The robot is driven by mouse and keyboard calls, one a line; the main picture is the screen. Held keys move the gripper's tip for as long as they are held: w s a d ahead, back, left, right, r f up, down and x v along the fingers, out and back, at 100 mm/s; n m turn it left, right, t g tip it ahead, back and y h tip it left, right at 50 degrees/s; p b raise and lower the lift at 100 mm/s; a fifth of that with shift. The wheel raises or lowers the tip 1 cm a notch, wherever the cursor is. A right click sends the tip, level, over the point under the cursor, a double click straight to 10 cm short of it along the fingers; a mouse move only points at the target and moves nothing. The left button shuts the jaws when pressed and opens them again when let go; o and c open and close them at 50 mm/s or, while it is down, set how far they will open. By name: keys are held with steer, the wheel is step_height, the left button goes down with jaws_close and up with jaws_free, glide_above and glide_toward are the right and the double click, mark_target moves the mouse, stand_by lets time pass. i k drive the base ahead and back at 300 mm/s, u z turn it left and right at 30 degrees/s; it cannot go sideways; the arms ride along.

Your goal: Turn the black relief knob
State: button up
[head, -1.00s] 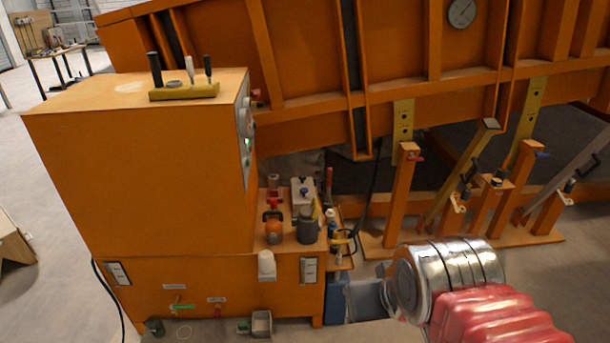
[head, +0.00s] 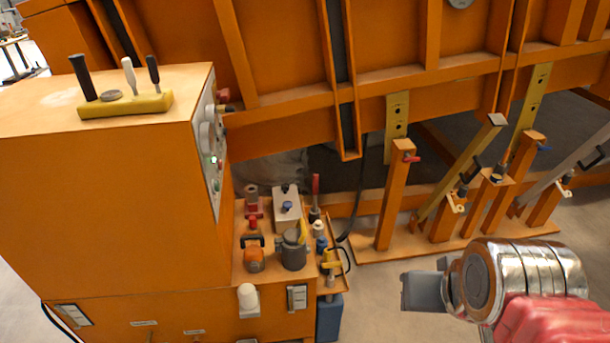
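A blue knob (head: 287,207) is on the same block. My gripper (head: 420,290) is at the lower right, well apart from the block, over the floor. Its grey end points left and touches nothing visible. The finger gap is not visible, so I cannot tell if it is open or shut.
A grey cylinder (head: 293,252) and an orange fitting (head: 254,258) stand in front of the block. A red-handled lever (head: 315,197) rises to its right. The orange cabinet (head: 100,215) is at left. Orange posts (head: 397,200) stand behind my gripper.

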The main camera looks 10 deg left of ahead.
mark_target(285, 187)
steer(key=u, duration=0.2)
steer(key=i, duration=1.2)
steer(key=u, duration=0.65)
